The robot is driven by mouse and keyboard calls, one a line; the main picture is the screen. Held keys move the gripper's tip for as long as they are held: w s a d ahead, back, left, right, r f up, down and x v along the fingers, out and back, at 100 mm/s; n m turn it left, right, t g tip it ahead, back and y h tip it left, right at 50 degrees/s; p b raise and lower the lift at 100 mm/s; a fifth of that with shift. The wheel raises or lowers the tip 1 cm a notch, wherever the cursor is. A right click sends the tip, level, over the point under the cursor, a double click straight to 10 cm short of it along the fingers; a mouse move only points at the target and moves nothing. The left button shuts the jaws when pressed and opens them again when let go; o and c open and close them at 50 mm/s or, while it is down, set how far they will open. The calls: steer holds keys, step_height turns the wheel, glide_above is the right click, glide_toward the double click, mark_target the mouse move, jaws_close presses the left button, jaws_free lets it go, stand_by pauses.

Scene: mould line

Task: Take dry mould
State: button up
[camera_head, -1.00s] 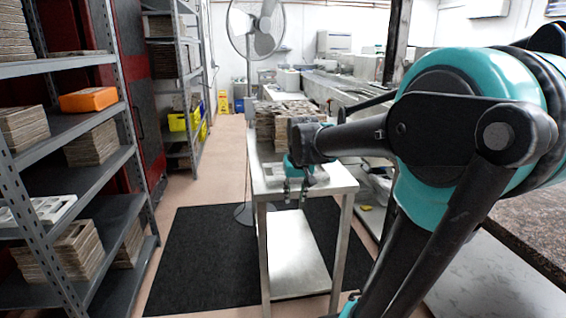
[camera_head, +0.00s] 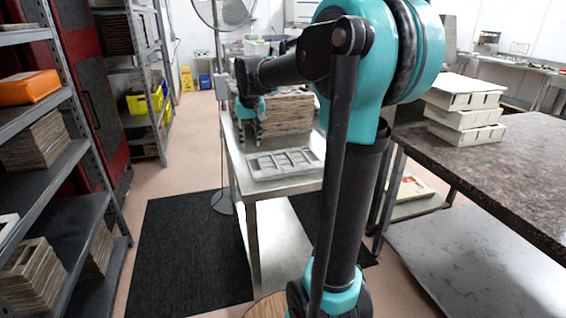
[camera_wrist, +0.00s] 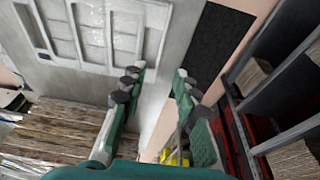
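A single light-grey mould (camera_head: 288,163) with rectangular openings lies flat on the near end of a metal table (camera_head: 229,153). It also shows at the top left of the wrist view (camera_wrist: 105,28). A stack of brownish moulds (camera_head: 287,112) stands behind it on the same table, and shows at lower left in the wrist view (camera_wrist: 50,130). My gripper (camera_head: 250,136) is above the table's left side, beside the stack. In the wrist view its fingers (camera_wrist: 161,76) are apart with nothing between them. Which mould is dry cannot be told.
Shelves (camera_head: 50,165) with mould stacks and an orange box (camera_head: 29,87) line the left. A stone-topped table (camera_head: 500,155) with white moulds (camera_head: 466,107) stands at right. A fan (camera_head: 222,12) is behind. A black mat (camera_head: 190,245) covers clear floor between the shelves and table.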

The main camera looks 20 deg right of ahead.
glide_above(249, 165)
steer(key=s, duration=0.3)
steer(key=x, duration=0.3)
steer(key=s+x, duration=0.1)
steer(key=x, duration=0.2)
steer(key=shift+s+d+f, duration=0.15)
steer(key=shift+s+f, duration=0.05)
steer(key=shift+f, duration=0.25)
steer(key=x, duration=0.4)
steer(key=shift+w, duration=0.35)
steer(key=shift+w+f, duration=0.1)
steer(key=shift+f, duration=0.4)
steer(key=shift+c, duration=0.6)
jaws_close()
